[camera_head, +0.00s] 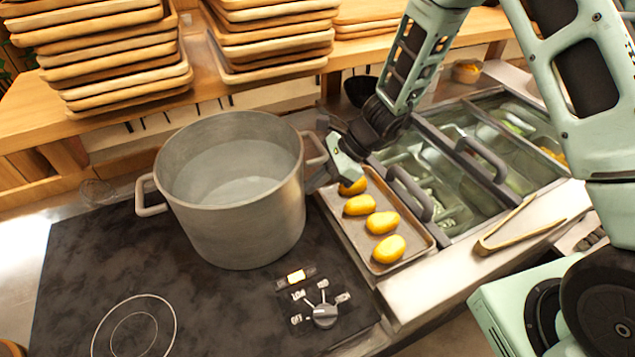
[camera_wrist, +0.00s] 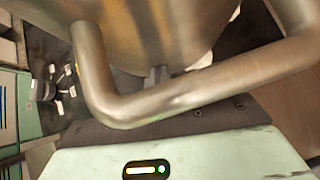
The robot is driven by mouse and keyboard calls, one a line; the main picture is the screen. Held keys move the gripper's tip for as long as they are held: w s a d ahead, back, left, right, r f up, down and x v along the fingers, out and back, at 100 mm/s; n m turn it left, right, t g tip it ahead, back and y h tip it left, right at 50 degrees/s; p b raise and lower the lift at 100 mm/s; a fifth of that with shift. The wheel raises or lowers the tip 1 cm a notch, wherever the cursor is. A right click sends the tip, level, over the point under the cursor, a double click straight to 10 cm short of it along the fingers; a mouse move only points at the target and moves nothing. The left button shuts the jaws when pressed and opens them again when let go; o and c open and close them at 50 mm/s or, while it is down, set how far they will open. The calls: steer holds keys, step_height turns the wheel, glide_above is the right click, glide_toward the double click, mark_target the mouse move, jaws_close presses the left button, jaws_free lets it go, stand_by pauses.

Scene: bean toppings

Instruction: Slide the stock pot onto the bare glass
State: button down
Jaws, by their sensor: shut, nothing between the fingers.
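The stock pot (camera_head: 245,225) is a large grey metal pot with pale liquid in it, standing upright at the back right of the dark glass cooktop (camera_head: 70,260). A bare burner ring (camera_head: 135,325) shows on the glass at the front left. My gripper (camera_head: 316,182) is shut and empty beside the pot's right side, at its right handle (camera_head: 315,147). In the wrist view, the handle (camera_wrist: 190,103) crosses in front of my fingers (camera_wrist: 157,76), whose tips are close to the pot wall (camera_wrist: 150,30). I cannot tell whether they touch it.
A tray (camera_head: 430,240) of yellow potato-like items lies right of the cooktop, under my gripper. Lidded bins (camera_head: 455,165) and tongs (camera_head: 525,228) are further right. A control knob (camera_head: 325,316) is at the front. Stacked wooden boards (camera_head: 110,55) stand behind. The left glass is clear.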

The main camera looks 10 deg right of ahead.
steer(key=a+b, duration=0.1)
steer(key=a, duration=0.4)
steer(key=a+b, duration=0.1)
steer(key=a, duration=0.5)
steer(key=a+b, duration=0.1)
steer(key=a, duration=0.4)
steer(key=shift+s+a, duration=0.3)
steer(key=shift+s, duration=0.1)
steer(key=a+p, duration=0.1)
steer(key=a, duration=0.4)
steer(key=a+p, duration=0.2)
steer(key=a, duration=0.3)
steer(key=a+p, duration=0.1)
steer(key=a, duration=0.4)
steer(key=shift+s+r, duration=0.15)
steer(key=shift+r, duration=0.1)
steer(key=shift+a+f, duration=0.1)
steer(key=shift+a, duration=0.2)
steer(key=shift+d, duration=0.1)
